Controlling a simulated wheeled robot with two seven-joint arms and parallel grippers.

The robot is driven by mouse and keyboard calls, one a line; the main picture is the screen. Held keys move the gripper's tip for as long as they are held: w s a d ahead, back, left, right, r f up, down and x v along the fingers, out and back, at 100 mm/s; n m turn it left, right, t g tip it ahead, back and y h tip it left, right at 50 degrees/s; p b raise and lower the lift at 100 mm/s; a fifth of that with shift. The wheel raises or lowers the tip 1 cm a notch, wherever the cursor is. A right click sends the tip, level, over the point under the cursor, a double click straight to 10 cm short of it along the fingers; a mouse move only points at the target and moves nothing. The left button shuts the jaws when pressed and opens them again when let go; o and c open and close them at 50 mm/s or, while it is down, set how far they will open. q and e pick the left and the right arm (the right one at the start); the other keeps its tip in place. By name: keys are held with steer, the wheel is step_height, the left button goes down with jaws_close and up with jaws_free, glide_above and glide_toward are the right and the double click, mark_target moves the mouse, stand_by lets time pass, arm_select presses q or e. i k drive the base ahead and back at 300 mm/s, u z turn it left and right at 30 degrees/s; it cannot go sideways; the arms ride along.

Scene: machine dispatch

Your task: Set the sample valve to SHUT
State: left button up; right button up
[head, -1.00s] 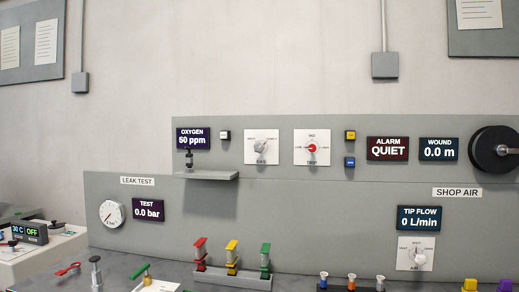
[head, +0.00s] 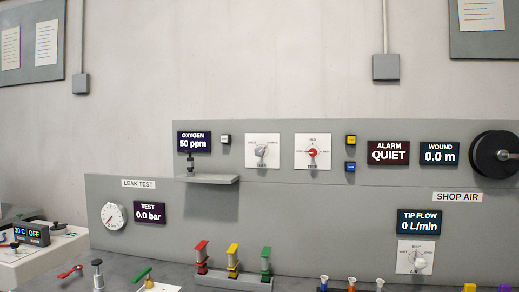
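No valve in the head view carries a label that I can read as sample. A grey knob (head: 262,151) sits on a white plate on the upper panel; its small lettering is too blurred to read. A red-centred knob (head: 312,152) is on the white plate to its right. A third, pale knob (head: 419,262) is on a plate under the TIP FLOW display. A green-handled lever (head: 141,273) shows at the bottom left, partly cut off. Neither of my grippers is in view.
The OXYGEN display (head: 194,142) reads 50 ppm above a small grey shelf (head: 207,179). The ALARM display (head: 388,152) reads QUIET. A rack (head: 233,279) with red, yellow and green pieces stands on the bench. A black reel (head: 495,154) is at the right.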

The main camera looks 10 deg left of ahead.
mark_target(260, 151)
steer(key=k, duration=1.05)
steer(key=u, duration=1.3)
steer(key=i, duration=1.5)
steer(key=z, duration=0.6)
steer(key=i, duration=0.85)
steer(key=z, duration=0.75)
